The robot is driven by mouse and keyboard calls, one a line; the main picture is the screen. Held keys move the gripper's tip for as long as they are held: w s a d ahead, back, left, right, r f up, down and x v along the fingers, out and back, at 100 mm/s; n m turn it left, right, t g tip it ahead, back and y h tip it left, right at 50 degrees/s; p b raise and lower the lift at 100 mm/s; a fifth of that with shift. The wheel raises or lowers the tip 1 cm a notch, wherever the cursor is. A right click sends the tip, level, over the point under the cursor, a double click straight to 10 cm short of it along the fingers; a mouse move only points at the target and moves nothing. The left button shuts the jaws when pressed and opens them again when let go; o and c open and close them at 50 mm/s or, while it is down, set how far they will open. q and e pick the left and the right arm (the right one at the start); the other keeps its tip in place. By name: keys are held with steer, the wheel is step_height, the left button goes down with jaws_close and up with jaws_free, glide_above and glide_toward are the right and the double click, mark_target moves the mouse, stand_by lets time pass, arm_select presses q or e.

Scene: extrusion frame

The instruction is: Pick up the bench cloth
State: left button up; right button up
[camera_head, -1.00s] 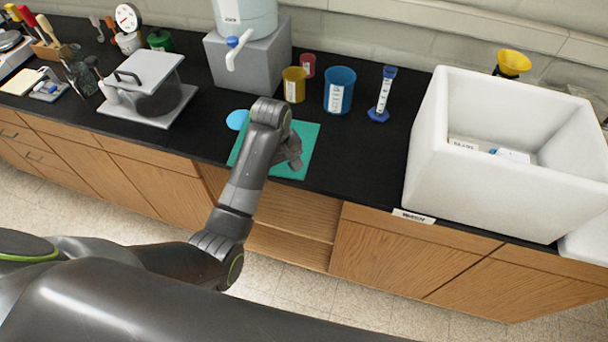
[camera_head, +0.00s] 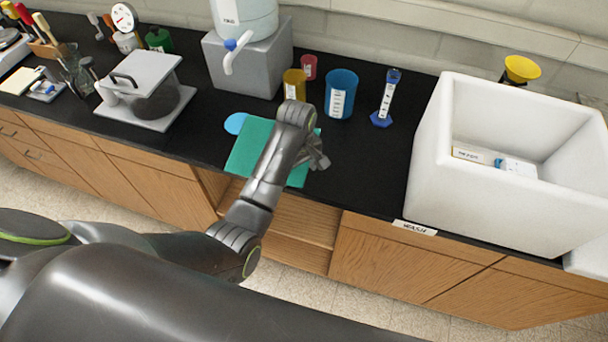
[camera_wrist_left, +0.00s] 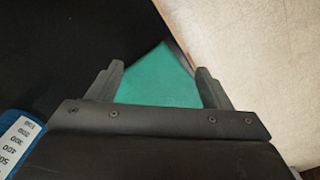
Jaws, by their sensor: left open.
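The bench cloth (camera_head: 248,148) is a flat teal rectangle on the black benchtop, by its front edge. My left arm crosses over it and hides part of it. My left gripper (camera_head: 318,158) is beside the cloth's right edge in the head view. In the left wrist view the left gripper (camera_wrist_left: 160,80) is open and empty. The cloth (camera_wrist_left: 160,82) shows between and beyond its fingers, with one corner pointing away. I cannot tell the gripper's exact height above the bench. My right gripper is not in view.
A blue beaker (camera_head: 341,92), a yellow cup (camera_head: 294,84) and a blue-based cylinder (camera_head: 386,100) stand behind the gripper. A white basin (camera_head: 430,170) is to the right. A light blue disc (camera_head: 235,123) lies at the cloth's left. Black bench right of the gripper is clear.

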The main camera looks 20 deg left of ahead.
arm_select(q)
step_height(320, 180, down, 2)
steer(key=shift+s+d+f+b, duration=0.1)
steer(key=shift+s+f+b, duration=0.15)
steer(key=shift+b, duration=0.1)
steer(key=shift+w+f, duration=0.15)
steer(key=shift+c, duration=0.2)
jaws_close()
stand_by(0.9)
